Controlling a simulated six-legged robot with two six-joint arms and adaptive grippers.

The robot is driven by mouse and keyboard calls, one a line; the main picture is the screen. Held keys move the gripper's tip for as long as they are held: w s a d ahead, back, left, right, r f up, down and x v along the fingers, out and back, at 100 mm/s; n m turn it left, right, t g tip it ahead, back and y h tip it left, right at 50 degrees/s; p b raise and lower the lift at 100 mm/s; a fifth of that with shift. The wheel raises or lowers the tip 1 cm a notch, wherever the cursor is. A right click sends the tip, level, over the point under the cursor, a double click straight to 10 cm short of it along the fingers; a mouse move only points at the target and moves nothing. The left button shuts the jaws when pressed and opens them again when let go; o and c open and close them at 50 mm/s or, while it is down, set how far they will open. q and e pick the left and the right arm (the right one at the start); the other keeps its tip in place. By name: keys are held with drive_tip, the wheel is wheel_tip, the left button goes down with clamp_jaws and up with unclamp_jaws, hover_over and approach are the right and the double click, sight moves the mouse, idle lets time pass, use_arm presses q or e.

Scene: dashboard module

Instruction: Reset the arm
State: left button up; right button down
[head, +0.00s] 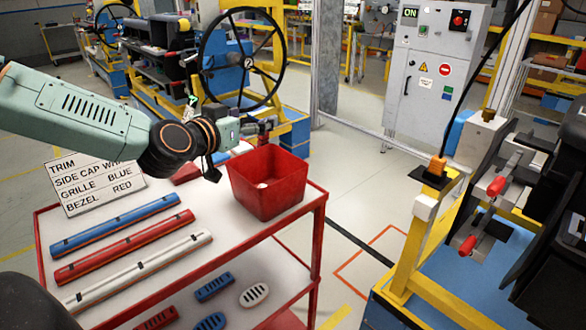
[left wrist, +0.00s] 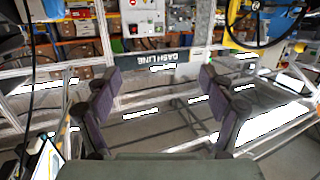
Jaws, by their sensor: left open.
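My left arm comes in from the left in the head view, and its gripper (head: 256,130) is above and behind the red bin (head: 268,185) on the cart. In the left wrist view my left gripper (left wrist: 158,88) has its two dark finger pads wide apart with nothing between them. The wrist camera looks out over the floor and a metal frame with a DASH LINE sign (left wrist: 152,67). My right gripper does not show in either view.
A red-framed cart (head: 318,235) carries the bin, a label card (head: 92,183), blue (head: 115,225), red (head: 125,246) and white (head: 140,268) strips, and slotted grilles below. A fixture with red-handled clamps (head: 496,187) stands right. Floor between is clear.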

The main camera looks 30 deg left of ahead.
use_arm(q)
wheel_tip(320, 180, down, 8)
drive_tip(key=p, duration=0.2)
drive_tip(key=shift+r+p, duration=0.25)
drive_tip(key=shift+p, duration=0.05)
idle(0.7)
drive_tip(key=shift+d+f, duration=0.1)
